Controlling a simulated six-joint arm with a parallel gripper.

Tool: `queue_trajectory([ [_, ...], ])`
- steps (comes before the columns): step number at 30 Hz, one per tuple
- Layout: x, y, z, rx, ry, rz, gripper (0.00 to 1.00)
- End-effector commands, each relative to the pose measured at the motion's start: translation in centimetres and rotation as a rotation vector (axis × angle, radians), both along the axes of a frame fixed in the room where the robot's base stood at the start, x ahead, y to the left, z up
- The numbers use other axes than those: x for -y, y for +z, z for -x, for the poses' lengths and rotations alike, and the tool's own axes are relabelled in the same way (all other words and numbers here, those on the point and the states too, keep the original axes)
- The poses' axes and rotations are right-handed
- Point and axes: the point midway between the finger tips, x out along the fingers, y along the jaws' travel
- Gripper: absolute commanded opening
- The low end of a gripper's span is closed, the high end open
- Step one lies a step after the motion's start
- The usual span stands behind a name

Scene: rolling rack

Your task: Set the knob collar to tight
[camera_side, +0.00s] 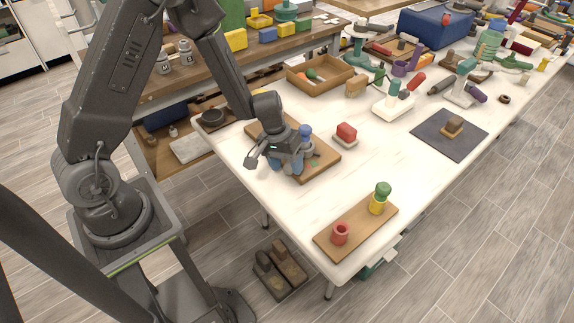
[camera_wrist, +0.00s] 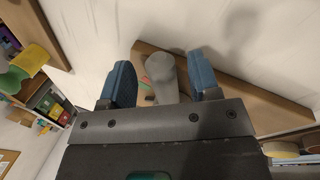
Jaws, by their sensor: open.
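My gripper (camera_side: 287,164) is low over a wooden board (camera_side: 327,160) on the white table. In the wrist view its two blue fingers stand apart, one on each side of a grey upright cylinder (camera_wrist: 166,76), with gaps showing between. This cylinder seems to be part of the knob collar. A small red mark and a green mark (camera_wrist: 144,80) lie on the board just left of it. In the side view a blue round knob (camera_side: 305,131) shows just behind my gripper. The collar's setting cannot be made out, as my gripper hides much of it.
A second board (camera_side: 352,235) at the front edge holds a red cup and a green-topped yellow piece. A wooden tray (camera_side: 318,86) is behind. The table between is clear.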

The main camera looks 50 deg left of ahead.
Motion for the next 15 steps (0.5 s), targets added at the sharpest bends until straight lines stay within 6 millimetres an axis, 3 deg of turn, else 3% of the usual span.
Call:
queue_trajectory([
  [12, 0.17, -0.77, -0.07, -0.001, 0.0, -0.002, 0.56],
  [15, 0.17, -0.76, -0.07, -0.001, 0.0, -0.002, 0.49],
])
